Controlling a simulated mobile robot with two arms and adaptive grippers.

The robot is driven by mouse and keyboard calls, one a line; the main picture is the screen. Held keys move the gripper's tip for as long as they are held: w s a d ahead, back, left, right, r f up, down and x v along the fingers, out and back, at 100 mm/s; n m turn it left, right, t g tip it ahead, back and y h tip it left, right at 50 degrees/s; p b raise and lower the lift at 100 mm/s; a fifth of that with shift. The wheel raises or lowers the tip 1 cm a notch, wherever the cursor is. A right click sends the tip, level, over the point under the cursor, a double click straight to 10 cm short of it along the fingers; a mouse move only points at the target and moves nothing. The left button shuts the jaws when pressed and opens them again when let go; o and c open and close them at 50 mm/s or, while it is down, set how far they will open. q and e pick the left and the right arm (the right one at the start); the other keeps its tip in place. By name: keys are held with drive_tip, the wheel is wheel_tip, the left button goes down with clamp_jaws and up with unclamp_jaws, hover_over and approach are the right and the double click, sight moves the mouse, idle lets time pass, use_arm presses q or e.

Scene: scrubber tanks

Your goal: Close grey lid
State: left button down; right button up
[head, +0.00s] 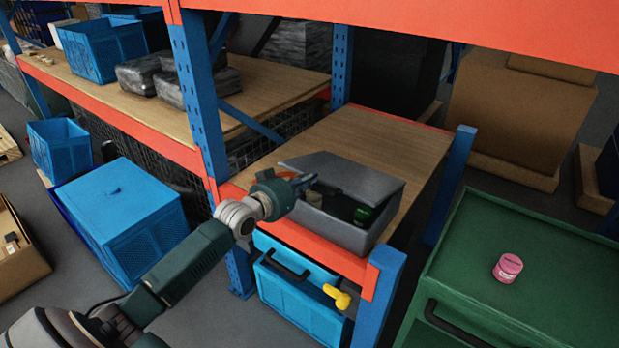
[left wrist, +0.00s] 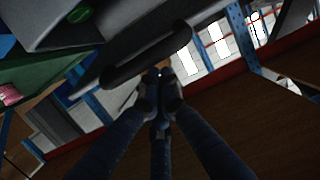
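The grey box (head: 340,230) stands on the wooden shelf. Its grey lid (head: 345,177) is raised at a slant, leaving a gap at the front. A green item (head: 363,213) shows inside the gap. My left gripper (head: 308,184) is at the left end of this gap, under or beside the lid's edge; contact is unclear. In the left wrist view, my left gripper's fingers (left wrist: 160,76) come together at their tips with nothing visible between them, close to a dark handle-like bar (left wrist: 145,57). My right gripper is not in view.
An orange shelf beam (head: 320,250) and blue posts (head: 200,95) frame the shelf. Bare wood (head: 385,140) lies behind the box. A green cabinet (head: 540,265) with a pink can (head: 508,268) stands at right. Blue crates (head: 120,215) stand at left.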

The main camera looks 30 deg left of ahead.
use_arm(q)
drive_tip(key=s+f+b, duration=0.3)
drive_tip(key=f+b, duration=0.2)
drive_tip(key=f, duration=0.7)
drive_tip(key=shift+f+b, duration=0.15)
drive_tip(key=shift+b, duration=0.2)
drive_tip(key=shift+s+f, duration=0.15)
wheel_tip(320, 180, up, 6)
drive_tip(key=w+p, duration=0.2)
drive_tip(key=p, duration=0.2)
drive_tip(key=s+f+b, duration=0.1)
drive_tip(key=s+b, duration=0.1)
drive_tip(key=s, duration=0.8)
drive_tip(key=shift+s+a+f+b, duration=0.25)
drive_tip(key=shift+s+a+b, duration=0.05)
drive_tip(key=shift+a+b, duration=0.1)
